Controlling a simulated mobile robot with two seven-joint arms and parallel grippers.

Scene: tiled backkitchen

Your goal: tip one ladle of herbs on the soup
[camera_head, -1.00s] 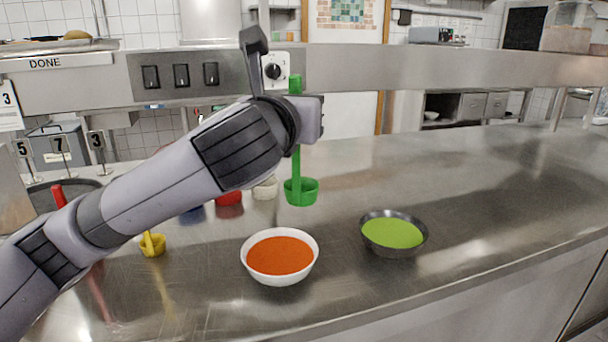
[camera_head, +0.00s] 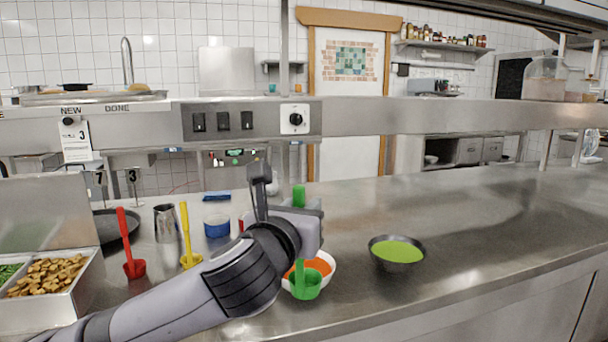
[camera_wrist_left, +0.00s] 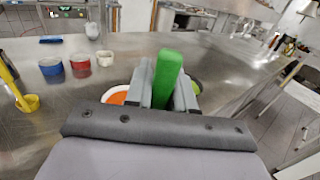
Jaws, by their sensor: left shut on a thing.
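My left gripper (camera_head: 299,212) is shut on the handle of a green ladle (camera_head: 306,286). In the wrist view the green handle (camera_wrist_left: 167,75) stands between the fingers of that gripper (camera_wrist_left: 165,92). The ladle is about upright; its cup overlaps the front of a white bowl of orange soup (camera_head: 321,265) in the head view. I cannot tell the gap between them or what the cup holds. The bowl is partly hidden by the ladle and my wrist. A dark bowl of green soup (camera_head: 398,254) stands to the right. My right gripper is not in view.
Red (camera_head: 132,268) and yellow (camera_head: 187,255) ladles stand at left, near a metal cup (camera_head: 166,222) and a blue pot (camera_head: 216,227). A steel container (camera_head: 85,290) holds croutons and green bits. An overhead shelf (camera_head: 400,112) crosses behind. The counter at right is clear.

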